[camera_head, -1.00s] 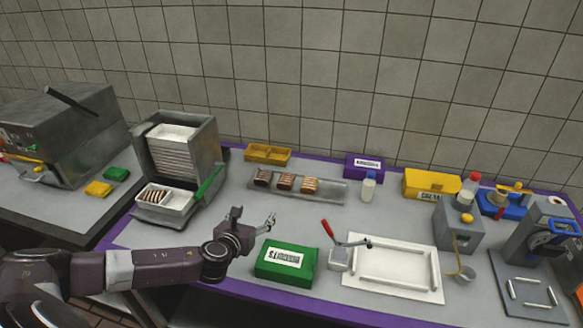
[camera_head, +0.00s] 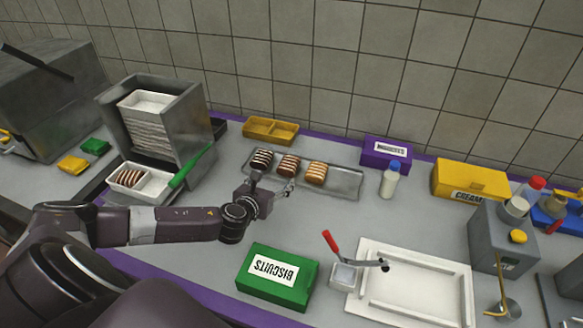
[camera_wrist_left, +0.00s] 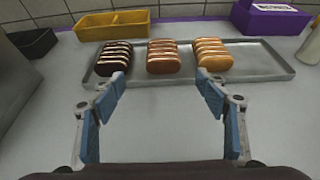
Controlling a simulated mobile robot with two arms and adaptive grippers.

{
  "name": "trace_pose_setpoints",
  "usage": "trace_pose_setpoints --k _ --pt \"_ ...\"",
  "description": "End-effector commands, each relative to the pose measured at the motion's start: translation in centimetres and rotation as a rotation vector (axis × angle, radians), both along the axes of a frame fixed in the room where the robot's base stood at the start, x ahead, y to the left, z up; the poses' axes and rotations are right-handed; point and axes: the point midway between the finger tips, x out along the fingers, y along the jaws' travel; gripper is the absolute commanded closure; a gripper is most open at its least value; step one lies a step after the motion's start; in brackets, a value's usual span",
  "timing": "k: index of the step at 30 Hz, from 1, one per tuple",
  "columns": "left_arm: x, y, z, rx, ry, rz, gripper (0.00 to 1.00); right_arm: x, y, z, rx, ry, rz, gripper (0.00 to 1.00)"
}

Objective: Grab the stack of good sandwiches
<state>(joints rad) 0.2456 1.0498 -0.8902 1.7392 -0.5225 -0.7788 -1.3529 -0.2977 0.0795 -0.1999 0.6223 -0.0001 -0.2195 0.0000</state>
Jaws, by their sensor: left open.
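Three rows of stacked sandwiches lie on a grey metal tray (camera_head: 345,183): a dark brown stack (camera_head: 261,160) at left, a mid-brown stack (camera_head: 288,165) in the middle and a pale golden stack (camera_head: 316,172) at right. In the left wrist view the dark (camera_wrist_left: 112,57), mid-brown (camera_wrist_left: 163,57) and golden (camera_wrist_left: 212,54) stacks show beyond the fingers. My left gripper (camera_head: 274,184) is open and empty at the tray's near side. Its fingertips (camera_wrist_left: 162,84) are apart, with the mid-brown stack roughly centred beyond them. My right gripper is not in view.
A yellow divided box (camera_head: 271,130) and purple box (camera_head: 387,151) stand behind the tray. A bottle (camera_head: 390,180) stands to its right. A green biscuits box (camera_head: 278,278) and white tray (camera_head: 463,290) are nearer. A metal tray-stack machine (camera_head: 190,115) stands left.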

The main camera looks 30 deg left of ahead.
Motion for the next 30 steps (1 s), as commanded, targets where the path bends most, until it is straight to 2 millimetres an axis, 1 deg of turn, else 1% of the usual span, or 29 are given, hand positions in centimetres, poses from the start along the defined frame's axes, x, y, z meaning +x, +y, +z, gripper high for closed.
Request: trace_pose_setpoints --k 1,4,9,16,23,24,30 --pt "0.0 0.0 -0.8 0.000 0.000 0.000 0.33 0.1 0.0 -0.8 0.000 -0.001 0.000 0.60" --pt "0.2 0.1 -1.2 0.000 -0.001 0.000 0.33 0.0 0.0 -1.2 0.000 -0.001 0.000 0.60" --pt "1.7 0.4 -1.6 0.000 -0.001 0.001 0.33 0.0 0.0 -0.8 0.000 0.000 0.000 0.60" --pt "2.9 0.6 -2.0 -0.001 -0.001 0.000 0.33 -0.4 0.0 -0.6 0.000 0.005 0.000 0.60" --pt "5.6 0.7 -2.7 -0.002 0.000 0.001 0.33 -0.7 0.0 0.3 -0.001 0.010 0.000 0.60" --pt "6.0 0.9 -3.0 0.000 -0.001 0.002 0.33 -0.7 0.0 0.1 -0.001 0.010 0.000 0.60" --pt "7.2 1.2 -3.6 0.001 -0.001 0.001 0.33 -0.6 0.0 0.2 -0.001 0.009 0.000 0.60"
